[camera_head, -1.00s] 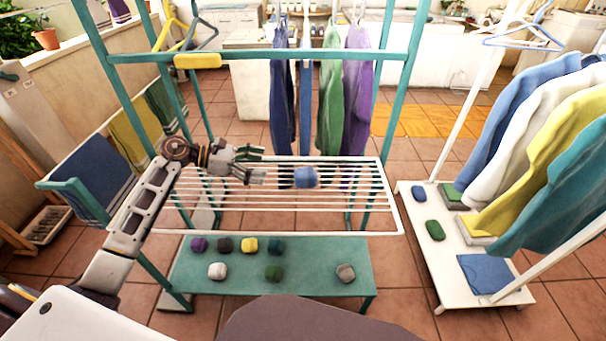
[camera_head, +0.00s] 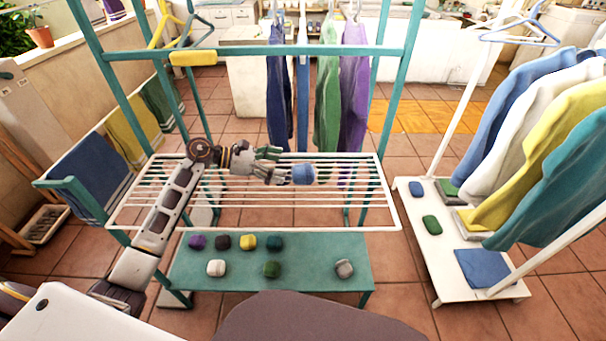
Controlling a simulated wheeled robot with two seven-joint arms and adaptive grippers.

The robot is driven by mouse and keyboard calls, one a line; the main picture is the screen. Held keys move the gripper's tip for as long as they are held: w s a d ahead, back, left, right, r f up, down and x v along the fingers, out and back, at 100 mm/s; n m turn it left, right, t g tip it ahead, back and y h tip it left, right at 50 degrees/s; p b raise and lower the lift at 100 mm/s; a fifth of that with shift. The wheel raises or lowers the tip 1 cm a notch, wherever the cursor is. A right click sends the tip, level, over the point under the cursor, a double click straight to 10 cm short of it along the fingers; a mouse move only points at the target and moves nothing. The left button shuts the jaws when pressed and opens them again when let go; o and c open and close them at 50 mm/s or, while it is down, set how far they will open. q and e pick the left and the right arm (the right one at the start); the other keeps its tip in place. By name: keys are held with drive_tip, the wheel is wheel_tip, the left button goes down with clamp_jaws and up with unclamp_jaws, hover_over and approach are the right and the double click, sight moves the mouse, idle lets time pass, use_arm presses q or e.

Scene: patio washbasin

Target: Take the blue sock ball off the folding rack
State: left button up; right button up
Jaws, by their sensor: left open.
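The blue sock ball (camera_head: 304,174) rests on the white folding rack (camera_head: 391,204), near the middle of its bars. My left gripper (camera_head: 287,166) reaches in from the left, just above the rack's bars. Its fingers are open and point right, with their tips right at the ball's left side. I cannot tell whether they touch it. My right gripper is not in view.
A teal shelf (camera_head: 320,285) below the rack holds several coloured sock balls. A teal frame (camera_head: 262,54) with hanging clothes surrounds the rack. At the right stands a white garment rack (camera_head: 436,263) with shirts and folded cloths.

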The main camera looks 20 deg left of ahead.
sight(295, 169)
use_arm(q)
drive_tip(key=shift+x, duration=1)
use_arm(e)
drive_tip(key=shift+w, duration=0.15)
use_arm(q)
drive_tip(key=shift+d, duration=0.1)
drive_tip(key=shift+s+f+x, duration=0.1)
drive_tip(key=shift+x, duration=0.6)
drive_tip(key=shift+s+f+x, duration=0.1)
drive_tip(key=shift+s+x, duration=0.05)
drive_tip(key=shift+x, duration=1.3)
drive_tip(key=shift+w+d+f, duration=0.15)
drive_tip(key=shift+d, duration=0.15)
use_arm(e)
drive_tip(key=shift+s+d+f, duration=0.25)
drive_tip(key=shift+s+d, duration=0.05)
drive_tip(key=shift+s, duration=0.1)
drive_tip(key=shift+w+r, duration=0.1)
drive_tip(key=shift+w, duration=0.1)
use_arm(q)
drive_tip(key=c, duration=1.1)
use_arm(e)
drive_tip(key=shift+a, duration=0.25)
